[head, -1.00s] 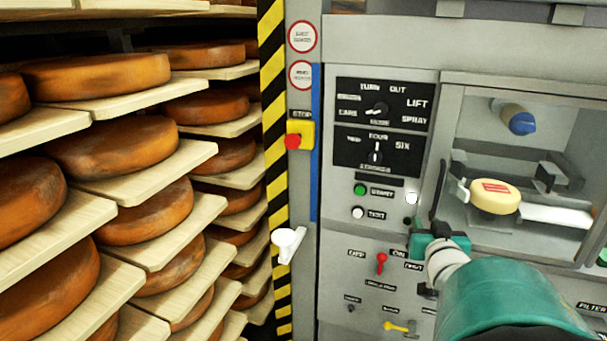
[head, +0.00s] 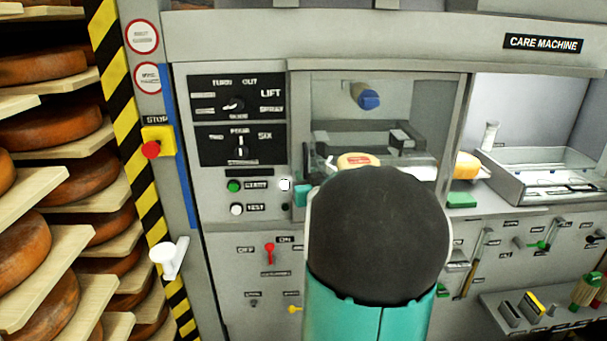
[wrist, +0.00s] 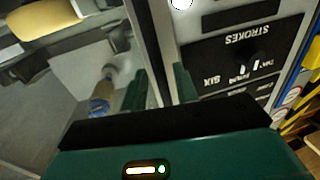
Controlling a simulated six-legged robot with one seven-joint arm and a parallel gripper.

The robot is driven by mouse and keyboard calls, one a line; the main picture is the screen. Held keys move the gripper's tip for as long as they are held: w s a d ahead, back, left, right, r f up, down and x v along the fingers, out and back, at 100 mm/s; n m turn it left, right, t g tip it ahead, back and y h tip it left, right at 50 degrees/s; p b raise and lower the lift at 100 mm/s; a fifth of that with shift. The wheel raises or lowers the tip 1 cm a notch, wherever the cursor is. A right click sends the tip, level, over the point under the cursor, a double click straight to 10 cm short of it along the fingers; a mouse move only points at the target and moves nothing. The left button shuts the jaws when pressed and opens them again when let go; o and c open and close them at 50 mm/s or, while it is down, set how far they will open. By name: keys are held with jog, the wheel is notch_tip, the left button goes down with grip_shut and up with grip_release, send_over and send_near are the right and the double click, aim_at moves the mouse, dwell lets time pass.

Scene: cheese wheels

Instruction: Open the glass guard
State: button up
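The glass guard (head: 293,110) is a clear pane in a grey frame over the machine's left compartment, and it looks closed. Behind it are a yellow cheese with a red label (head: 358,160) and a blue-tipped cylinder (head: 368,100). A dark upright bar, likely the guard's handle, shows at its lower left edge, partly hidden.
A black dial panel (head: 238,120) and green and white buttons (head: 234,186) lie left of the guard. A red stop button (head: 151,149) and white lever (head: 168,256) are further left. Shelves of cheese wheels (head: 75,137) stand at far left. An open glass-sided tray (head: 545,172) is at right.

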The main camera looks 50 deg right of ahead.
aim_at(415, 163)
jog(key=shift+x, duration=1)
grip_shut()
jog(key=shift+s, duration=0.1)
jog(key=s+d, duration=0.7)
jog(key=s, duration=0.1)
jog(key=s+d, duration=0.7)
jog(key=s, duration=0.1)
jog(key=s+d, duration=0.8)
jog(key=s, duration=0.1)
jog(key=shift+r, duration=0.1)
grip_release()
jog(key=shift+w, duration=0.1)
